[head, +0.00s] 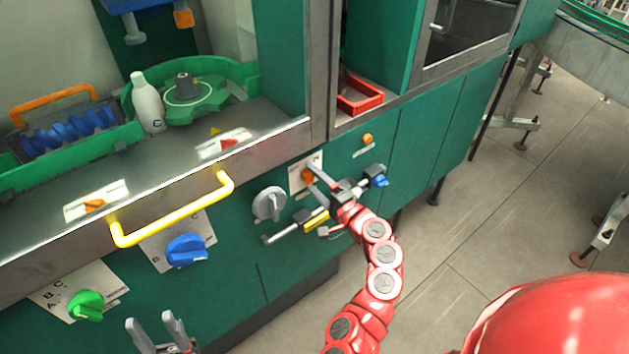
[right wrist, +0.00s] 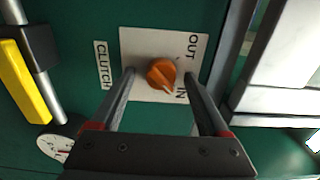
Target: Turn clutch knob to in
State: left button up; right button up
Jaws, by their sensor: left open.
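The orange clutch knob (right wrist: 161,73) sits on a white plate (right wrist: 134,42) marked OUT at upper right and IN at lower right, with a CLUTCH label (right wrist: 102,65) to the left. A pale mark on the knob is toward its lower right, on the IN side. It also shows in the head view (head: 307,176), partly behind my right gripper (head: 315,179). In the right wrist view my right gripper (right wrist: 160,75) is open, its fingers either side of the knob with gaps showing. My left gripper (head: 152,321) is open and empty at the bottom left of the head view.
A grey knob (head: 269,204), a blue knob (head: 186,250) and a green knob (head: 87,305) are on the same green front. A yellow handle (head: 175,218) juts out above them. A bar with a yellow grip (right wrist: 24,80) and a round gauge (right wrist: 57,147) are left of the clutch plate.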

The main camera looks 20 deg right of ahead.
jog(key=shift+s, duration=0.1)
jog(key=b+v, duration=0.3)
jog(key=v, duration=1.4)
